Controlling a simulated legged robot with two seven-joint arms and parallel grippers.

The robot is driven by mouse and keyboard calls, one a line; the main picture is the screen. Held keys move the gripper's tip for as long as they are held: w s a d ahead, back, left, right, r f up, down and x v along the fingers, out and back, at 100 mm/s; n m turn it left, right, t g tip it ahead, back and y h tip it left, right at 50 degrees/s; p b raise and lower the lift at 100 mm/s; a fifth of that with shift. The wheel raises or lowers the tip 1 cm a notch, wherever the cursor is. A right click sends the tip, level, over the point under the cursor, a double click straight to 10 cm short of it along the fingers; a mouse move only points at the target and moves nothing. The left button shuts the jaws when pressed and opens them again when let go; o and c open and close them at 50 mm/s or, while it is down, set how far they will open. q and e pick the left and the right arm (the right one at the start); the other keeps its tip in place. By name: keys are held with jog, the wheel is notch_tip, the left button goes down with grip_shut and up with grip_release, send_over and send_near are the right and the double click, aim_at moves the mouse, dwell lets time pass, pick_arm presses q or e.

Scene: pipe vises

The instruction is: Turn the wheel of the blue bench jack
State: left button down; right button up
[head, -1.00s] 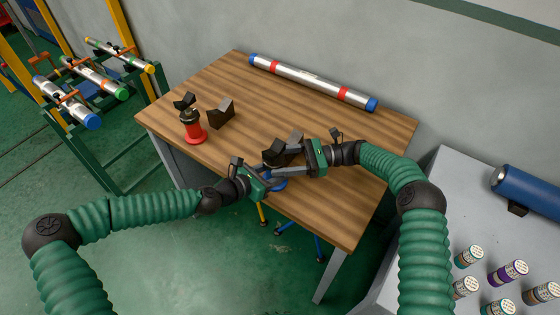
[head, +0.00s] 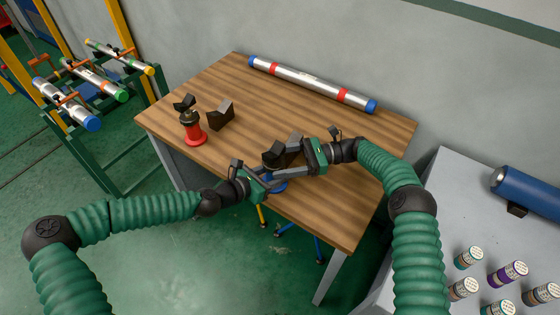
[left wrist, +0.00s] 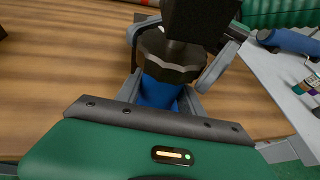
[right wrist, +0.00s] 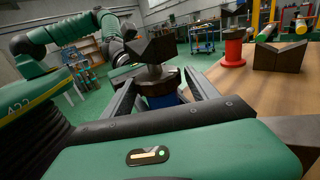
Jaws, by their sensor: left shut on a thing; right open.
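The blue bench jack (head: 276,186) stands upright near the front edge of the wooden table (head: 330,205), with a dark V-shaped head on top. In the left wrist view its dark knurled wheel (left wrist: 168,58) sits above the blue base (left wrist: 158,92). In the right wrist view the wheel (right wrist: 158,82) shows between the fingers; contact there is unclear. The grippers partly hide the jack in the head view.
A red jack (head: 193,130) and a dark V-block (head: 221,115) stand at the table's left. A long silver pipe (head: 312,82) lies along the back. A grey bench (head: 420,245) with several small cans is at right. The table's back middle is clear.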

notch_tip(320, 180, up, 10)
jog(key=shift+w+f, duration=0.1)
jog(key=shift+f, duration=0.05)
jog(key=d+f+m+t, duration=0.1)
jog(key=d+f, duration=0.2)
jog(key=s+d+f+m+t, duration=0.1)
jog(key=d+f+t, duration=0.1)
jog(key=d+f, duration=0.1)
jog(key=s+d+f+m+t, duration=0.1)
jog(key=d+f+t, duration=0.1)
jog(key=d+f, duration=0.1)
jog(key=shift+s+d+f+m, duration=0.15)
jog(key=shift+d+f+m, duration=0.1)
jog(key=shift+d+m, duration=0.1)
jog(key=shift+t, duration=0.4)
jog(key=a, duration=0.3)
jog(key=w+a, duration=0.1)
jog(key=a, duration=0.7)
jog(key=shift+w+a, duration=0.15)
jog(key=shift+w, duration=0.15)
jog(key=c, duration=1.1)
jog(key=shift+w+r+n+g, duration=0.1)
jog(key=shift+w+n+g, duration=0.1)
jog(key=shift+n+g, duration=1.15)
jog(key=shift+w+n+g, duration=0.2)
jog(key=shift+n+g, duration=0.6)
jog(key=shift+g, duration=1.45)
